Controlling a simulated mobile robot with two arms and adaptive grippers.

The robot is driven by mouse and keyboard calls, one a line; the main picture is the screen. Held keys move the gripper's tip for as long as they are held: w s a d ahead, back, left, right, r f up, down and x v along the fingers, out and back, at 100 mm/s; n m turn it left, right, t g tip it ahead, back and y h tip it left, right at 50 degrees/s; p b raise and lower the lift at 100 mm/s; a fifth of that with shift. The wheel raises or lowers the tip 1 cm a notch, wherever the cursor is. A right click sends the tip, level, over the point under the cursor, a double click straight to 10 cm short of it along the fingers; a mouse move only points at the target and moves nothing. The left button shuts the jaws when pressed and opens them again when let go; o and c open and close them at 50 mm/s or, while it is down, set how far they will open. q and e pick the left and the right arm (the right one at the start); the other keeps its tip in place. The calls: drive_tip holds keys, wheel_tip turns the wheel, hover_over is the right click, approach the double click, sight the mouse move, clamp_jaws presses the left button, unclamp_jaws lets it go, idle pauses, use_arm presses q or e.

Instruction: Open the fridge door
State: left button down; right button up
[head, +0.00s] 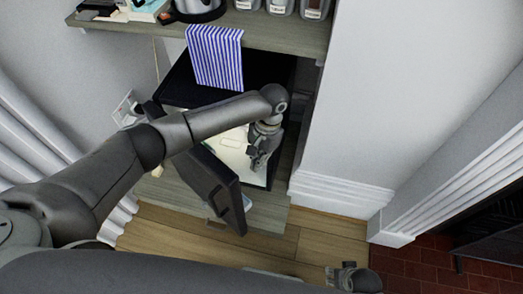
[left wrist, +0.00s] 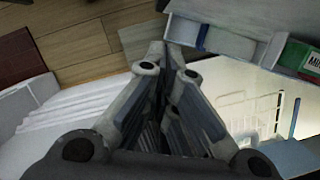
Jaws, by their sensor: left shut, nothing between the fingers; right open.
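The small black fridge (head: 262,72) stands under a shelf in the head view. Its dark door (head: 222,188) stands open, swung out on the left side, and the pale lit interior (head: 232,150) shows behind my arm. My left gripper (head: 258,163) is shut and empty at the opening, on the inner side of the door; whether it touches the door I cannot tell. In the left wrist view its closed fingers (left wrist: 175,52) point up, with the white interior (left wrist: 255,90) to their right. My right gripper (head: 352,279) is open low at the bottom edge.
A blue-striped cloth (head: 215,55) hangs from the shelf (head: 275,28) over the fridge. A white wall (head: 345,110) stands close on the right. A green carton (left wrist: 300,58) shows by the interior. Wooden floor (head: 175,235) lies in front.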

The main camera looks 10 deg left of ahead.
use_arm(q)
drive_tip(key=shift+s+a+f, duration=0.1)
drive_tip(key=shift+s+a, duration=0.2)
drive_tip(key=shift+s, duration=0.3)
drive_tip(key=shift+s+a+f, duration=0.1)
drive_tip(key=shift+s+a, duration=0.25)
drive_tip(key=shift+s, duration=0.3)
drive_tip(key=shift+s+a+f, duration=0.1)
drive_tip(key=shift+s+a, duration=0.2)
drive_tip(key=shift+s, duration=0.3)
use_arm(e)
drive_tip(key=shift+s+f, duration=0.15)
drive_tip(key=shift+f, duration=0.15)
use_arm(q)
drive_tip(key=shift+s+a+p, duration=0.1)
drive_tip(key=shift+p, duration=0.3)
use_arm(e)
drive_tip(key=shift+s, duration=0.15)
